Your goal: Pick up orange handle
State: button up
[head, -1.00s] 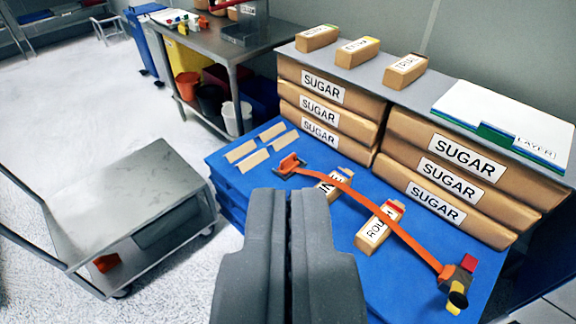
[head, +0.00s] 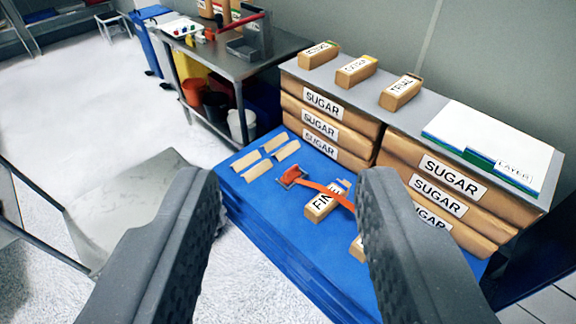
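The orange handle (head: 319,187) is a long thin orange strip lying across the blue surface.
A paper box marked FIN (head: 322,204) lies beside the strip, with another box partly hidden. Stacked SUGAR bags (head: 327,124) stand behind. Several flat tan pieces (head: 250,160) lie at left on the blue surface (head: 266,232). A metal cart (head: 135,200) stands left.

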aim_at(290, 175)
jog(key=u, duration=0.45)
jog(key=i, duration=2)
